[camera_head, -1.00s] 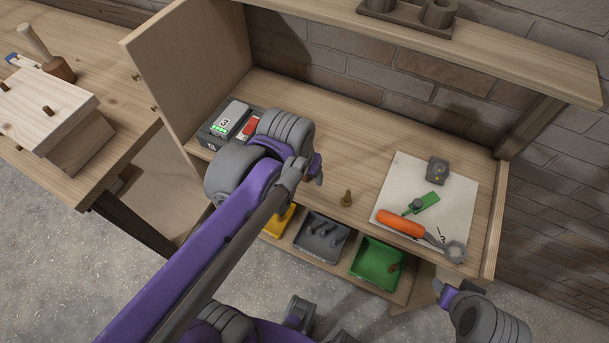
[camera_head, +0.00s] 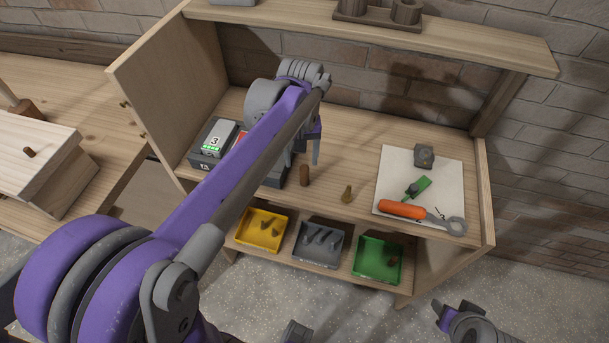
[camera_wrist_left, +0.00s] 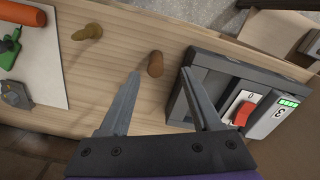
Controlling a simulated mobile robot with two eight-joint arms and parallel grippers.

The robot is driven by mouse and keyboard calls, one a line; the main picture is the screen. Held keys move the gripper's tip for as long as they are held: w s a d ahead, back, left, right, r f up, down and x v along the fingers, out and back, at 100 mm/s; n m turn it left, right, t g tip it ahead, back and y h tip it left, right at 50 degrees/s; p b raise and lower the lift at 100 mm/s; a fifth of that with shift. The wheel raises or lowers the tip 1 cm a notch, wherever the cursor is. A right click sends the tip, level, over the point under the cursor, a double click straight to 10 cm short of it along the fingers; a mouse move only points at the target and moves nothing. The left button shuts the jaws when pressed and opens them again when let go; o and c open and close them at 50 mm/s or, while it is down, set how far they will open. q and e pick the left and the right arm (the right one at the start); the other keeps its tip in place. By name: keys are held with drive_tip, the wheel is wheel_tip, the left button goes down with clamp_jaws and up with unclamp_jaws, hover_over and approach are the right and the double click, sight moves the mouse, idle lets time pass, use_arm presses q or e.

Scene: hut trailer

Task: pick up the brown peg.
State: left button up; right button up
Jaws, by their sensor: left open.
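The brown peg (camera_head: 304,176) stands upright on the wooden worktop, just right of the dark charger block. In the left wrist view the brown peg (camera_wrist_left: 155,64) lies just past the fingertips, roughly between their lines. My left gripper (camera_head: 311,158) is above and behind the peg in the head view, pointing down. Its two fingers (camera_wrist_left: 161,76) are apart with nothing held between them. My right gripper (camera_head: 458,314) is low at the right, off the worktop; its jaw opening is unclear.
A paper sheet (camera_head: 450,175) holds tools. Yellow, grey and green bins (camera_head: 366,270) sit below.

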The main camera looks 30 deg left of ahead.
sight(304, 168)
use_arm(q)
drive_tip(key=f, duration=0.4)
drive_tip(key=shift+w+d+f, duration=0.2)
drive_tip(key=shift+w, duration=0.2)
drive_tip(key=shift+f, duration=0.45)
clamp_jaws()
